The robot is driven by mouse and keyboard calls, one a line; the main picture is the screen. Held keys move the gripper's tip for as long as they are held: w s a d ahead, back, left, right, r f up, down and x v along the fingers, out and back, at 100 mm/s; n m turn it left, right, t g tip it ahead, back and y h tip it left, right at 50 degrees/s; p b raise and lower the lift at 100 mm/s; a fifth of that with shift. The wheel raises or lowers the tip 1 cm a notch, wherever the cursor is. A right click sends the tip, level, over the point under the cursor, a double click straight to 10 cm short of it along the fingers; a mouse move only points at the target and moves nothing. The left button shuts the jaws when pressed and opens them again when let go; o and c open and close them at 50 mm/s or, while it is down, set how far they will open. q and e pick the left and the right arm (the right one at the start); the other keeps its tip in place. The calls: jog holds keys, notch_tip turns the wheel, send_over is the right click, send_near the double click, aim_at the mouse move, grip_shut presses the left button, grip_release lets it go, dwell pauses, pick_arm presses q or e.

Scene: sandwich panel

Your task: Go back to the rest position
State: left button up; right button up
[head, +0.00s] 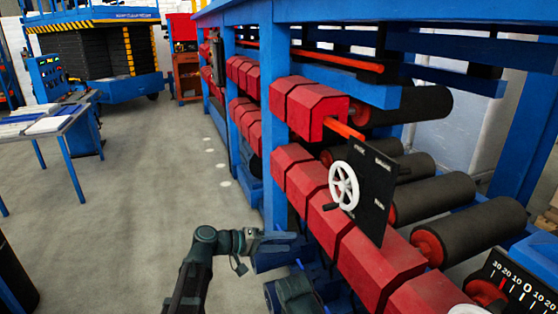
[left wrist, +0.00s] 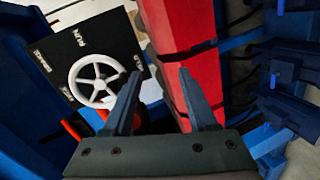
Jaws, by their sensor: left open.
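My left gripper (head: 284,241) is low in the middle of the head view, beside the lower part of the blue machine frame. In the left wrist view its two fingers (left wrist: 158,84) stand apart with nothing between them. A white handwheel (head: 343,185) sits on a black panel (head: 375,205) on the machine's red housings. In the left wrist view the handwheel (left wrist: 96,82) and its panel (left wrist: 50,70) are left of the fingers. The gripper is apart from the wheel. My right gripper is not seen.
Red housings (head: 318,108) and dark rollers (head: 466,232) fill the blue machine (head: 275,70) on the right. A black plate with a number scale (head: 520,285) is at the lower right. Open grey floor (head: 130,220) lies to the left, with a blue-legged table (head: 45,127) beyond.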

pick_arm(q)
jog(key=s+a+f+m+g+y, duration=0.1)
jog(key=s+a+f+y, duration=0.2)
jog(key=s+f, duration=0.15)
jog(key=s+a+f+g+y, duration=0.1)
jog(key=s+a+f+y, duration=0.25)
jog(key=f, duration=0.25)
jog(key=s+a+f+g+y, duration=0.1)
jog(key=s+a+f+y, duration=0.25)
jog(key=a, duration=0.25)
jog(key=s+a+f+g+y, duration=0.1)
jog(key=s+a+f+y, duration=0.1)
jog(key=s+a+y, duration=0.3)
jog(key=s+d+r+m+p, duration=0.3)
jog(key=s+d+r+p, duration=0.2)
jog(key=d+r+p, duration=0.2)
jog(key=d, duration=0.2)
jog(key=shift+d+r+m+g+p, duration=0.3)
jog(key=shift+r+m+g+p, duration=0.05)
jog(key=shift+m+g, duration=0.05)
jog(key=shift+c, duration=0.6)
jog(key=shift+d, duration=0.1)
